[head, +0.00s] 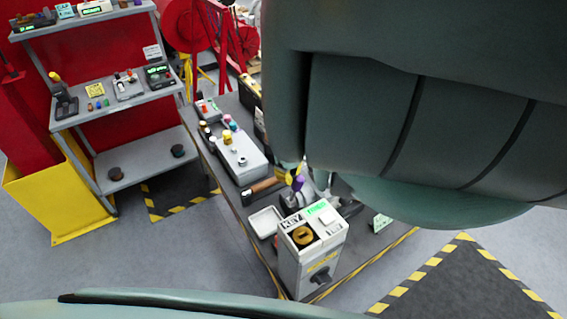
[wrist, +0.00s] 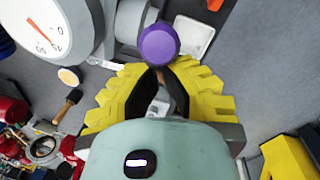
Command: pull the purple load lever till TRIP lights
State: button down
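The purple load lever's round knob (wrist: 159,44) shows in the wrist view just past my fingertips, beside a grey cylindrical housing. It also shows small in the head view (head: 298,184), partly hidden by my arm. My gripper (wrist: 161,68) has yellow fingers whose tips come nearly together at the knob's lower edge. Nothing is visible gripped between them, and contact with the knob is unclear. In the head view one yellow fingertip (head: 292,174) shows by the knob. A white dial with a red needle (wrist: 45,35) is at upper left in the wrist view. The TRIP light cannot be made out.
A grey key box (head: 309,258) with a green display stands at the bench's near end. A white tray (head: 264,222), a hammer (head: 262,189) and a grey control box (head: 241,160) lie close to the lever. Shelves (head: 130,100) stand at left.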

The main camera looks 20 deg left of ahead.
jog(key=a+r, duration=0.3)
jog(key=r, duration=0.6)
jog(key=shift+a+r, duration=0.35)
jog(key=shift+a, duration=0.05)
jog(key=c, duration=1.7)
grip_release()
jog(key=shift+s+r, duration=0.1)
jog(key=shift+r, duration=0.35)
jog(key=shift+f+b, duration=0.1)
jog(key=shift+b, duration=0.2)
grip_shut()
jog(key=w+d+m+g+b, duration=0.1)
jog(key=w+m+b, duration=0.4)
jog(key=b, duration=0.1)
jog(key=s+d+f+p, duration=0.2)
jog(key=d+f+p, duration=0.1)
jog(key=f+p, duration=0.5)
notch_tip(320, 180, down, 3)
jog(key=shift+s+r+y, duration=0.2)
jog(key=shift+s+y, duration=0.1)
jog(key=shift+s, duration=0.05)
